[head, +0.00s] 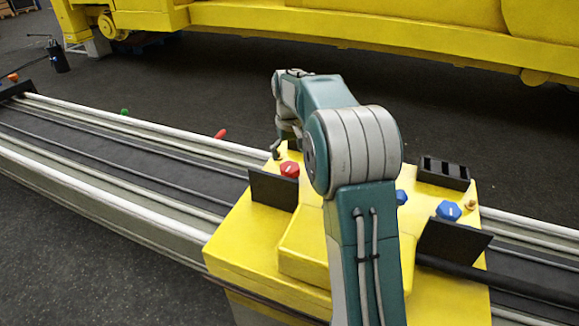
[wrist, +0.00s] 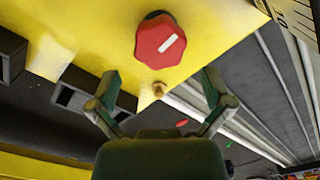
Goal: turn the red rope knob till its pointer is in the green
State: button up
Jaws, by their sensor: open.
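The red rope knob (head: 289,169) sits on the far left corner of the yellow housing (head: 237,235), partly beside my arm. In the wrist view the red knob (wrist: 153,48) is faceted, with a white pointer line slanting across its face. I see no green mark around it in either view. My gripper (wrist: 160,76) is open and empty. Its two fingers are spread apart below the knob in the wrist view, and neither touches it. In the head view my gripper (head: 284,142) is small and partly hidden by my own arm, just above and behind the knob.
A small brass peg (wrist: 158,89) stands near the knob, between the fingers in the picture. Blue knobs (head: 448,210), black plates (head: 273,190) and a black slotted block (head: 443,173) stand on the housing. A large yellow machine (head: 330,25) stands beyond.

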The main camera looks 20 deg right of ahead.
aim_at(289, 166)
jog(key=shift+f, duration=2.25)
jog(key=c, duration=0.9)
jog(key=shift+m, duration=0.4)
jog(key=m, duration=0.3)
jog(key=shift+f+m, duration=0.1)
jog(key=shift+m, duration=0.2)
jog(key=m, duration=0.3)
jog(key=shift+m, duration=0.4)
jog(key=m, duration=0.4)
jog(key=shift+m, duration=1.7)
